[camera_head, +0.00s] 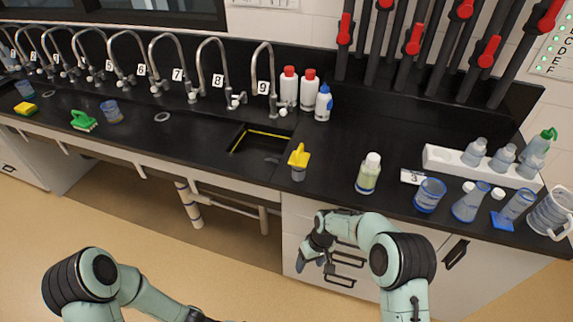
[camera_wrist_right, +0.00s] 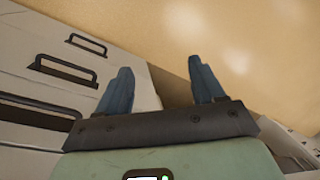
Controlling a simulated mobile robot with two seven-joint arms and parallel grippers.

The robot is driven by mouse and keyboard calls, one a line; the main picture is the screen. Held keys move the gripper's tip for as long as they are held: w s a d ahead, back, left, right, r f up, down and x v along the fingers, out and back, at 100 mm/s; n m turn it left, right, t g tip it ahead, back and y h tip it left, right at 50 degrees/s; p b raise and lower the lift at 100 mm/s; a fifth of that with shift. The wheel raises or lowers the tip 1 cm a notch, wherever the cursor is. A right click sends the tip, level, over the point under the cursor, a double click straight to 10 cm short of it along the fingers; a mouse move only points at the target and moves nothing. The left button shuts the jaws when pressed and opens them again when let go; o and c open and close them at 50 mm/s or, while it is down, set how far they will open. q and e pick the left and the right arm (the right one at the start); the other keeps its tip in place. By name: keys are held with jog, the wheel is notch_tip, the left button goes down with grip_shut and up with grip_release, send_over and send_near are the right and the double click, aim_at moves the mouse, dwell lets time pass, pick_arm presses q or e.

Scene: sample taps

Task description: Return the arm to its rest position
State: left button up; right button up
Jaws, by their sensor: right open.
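My right gripper (camera_head: 313,264) is in front of the cabinet drawers, below the counter edge. In the right wrist view, the two blue fingers of the right gripper (camera_wrist_right: 160,75) stand apart with nothing between them. My right arm is bent, with its elbow at the lower right of the head view. My left arm (camera_head: 95,280) shows at the bottom left of the head view. Its gripper is outside the frame.
The black counter (camera_head: 225,185) holds numbered taps and a sink (camera_head: 258,141). A yellow-topped item (camera_head: 299,158), a capped bottle (camera_head: 368,174) and a beaker (camera_head: 430,195) stand near its front edge. Drawer handles (camera_head: 340,281) project near my right gripper. Open floor (camera_head: 200,265) lies between my arms.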

jog(key=s+d+f+m+y, duration=0.1)
jog(key=s+d+f+m, duration=0.1)
jog(key=s+f, duration=0.5)
jog(key=s+d+f+m, duration=0.25)
jog(key=s+f, duration=0.25)
jog(key=s, duration=0.4)
pick_arm(q)
jog(key=s+a+f+m+y, duration=0.1)
jog(key=s+f+m+y, duration=0.1)
jog(key=f+m, duration=0.3)
jog(key=s+a+f+m+t+y, duration=0.1)
jog(key=s+a+f+m+y, duration=0.1)
jog(key=f+m, duration=0.3)
jog(key=shift+s+f+m+y, duration=0.2)
jog(key=shift+s+m+y, duration=0.2)
jog(key=shift+y, duration=0.1)
pick_arm(e)
jog(key=s+m, duration=0.4)
jog(key=s, duration=0.9)
jog(key=shift+s+d+f, duration=0.15)
jog(key=shift+s+f, duration=0.05)
jog(key=shift+s, duration=0.2)
